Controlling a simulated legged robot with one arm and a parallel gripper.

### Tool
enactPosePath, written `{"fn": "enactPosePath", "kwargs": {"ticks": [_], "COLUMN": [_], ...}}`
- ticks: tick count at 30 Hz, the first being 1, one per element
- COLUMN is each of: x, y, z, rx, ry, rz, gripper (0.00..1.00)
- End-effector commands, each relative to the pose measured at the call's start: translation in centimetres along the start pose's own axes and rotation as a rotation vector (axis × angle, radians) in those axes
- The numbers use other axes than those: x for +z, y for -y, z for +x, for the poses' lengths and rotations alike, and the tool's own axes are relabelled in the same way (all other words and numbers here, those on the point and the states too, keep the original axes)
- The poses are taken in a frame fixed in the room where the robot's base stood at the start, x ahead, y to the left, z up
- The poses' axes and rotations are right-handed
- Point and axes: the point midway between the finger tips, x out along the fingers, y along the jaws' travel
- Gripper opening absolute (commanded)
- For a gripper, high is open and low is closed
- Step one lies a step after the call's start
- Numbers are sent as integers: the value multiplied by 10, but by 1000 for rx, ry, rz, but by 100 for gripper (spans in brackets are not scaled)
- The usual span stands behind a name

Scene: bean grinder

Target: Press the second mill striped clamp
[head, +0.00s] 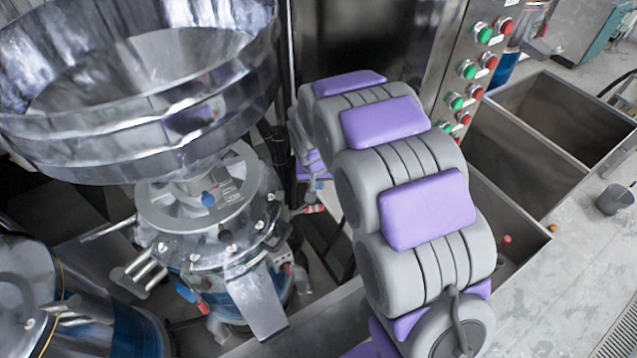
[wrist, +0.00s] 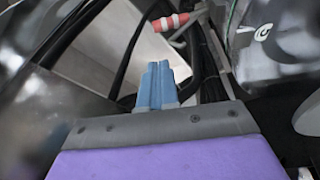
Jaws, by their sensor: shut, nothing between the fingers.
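A red-and-white striped clamp handle (wrist: 170,22) shows at the top of the wrist view, beyond my gripper's tips and slightly right of them. A small red-and-white piece, which looks like the same handle (head: 314,208), shows in the head view at the right side of the middle mill (head: 215,235). My gripper (wrist: 158,66) has its blue fingers together, empty, pointing toward the handle. A gap shows between the tips and the handle. Which mill counts as second cannot be told.
A large metal hopper (head: 140,125) sits above the middle mill. Another machine (head: 85,320) stands at lower left. A button panel (head: 465,75) and metal bins (head: 525,150) are at right. In the wrist view, dark cables (wrist: 205,60) run close beside the fingers.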

Motion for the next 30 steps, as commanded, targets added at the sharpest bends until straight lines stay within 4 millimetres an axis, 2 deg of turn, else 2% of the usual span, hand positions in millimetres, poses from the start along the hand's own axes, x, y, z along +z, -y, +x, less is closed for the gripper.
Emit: {"fn": "enactPosePath", "kwargs": {"ticks": [6, 12, 15, 21, 30], "x": [1, 1, 8, 12, 13], "y": [-1, 0, -3, -5, -5], "z": [42, 76, 90, 105, 108], "rx": [1, -1, 0, -2, -2], "ry": [4, 1, 3, -2, -3], "rz": [2, 1, 1, 1, 2], "gripper": [0, 0, 0, 0, 0]}}
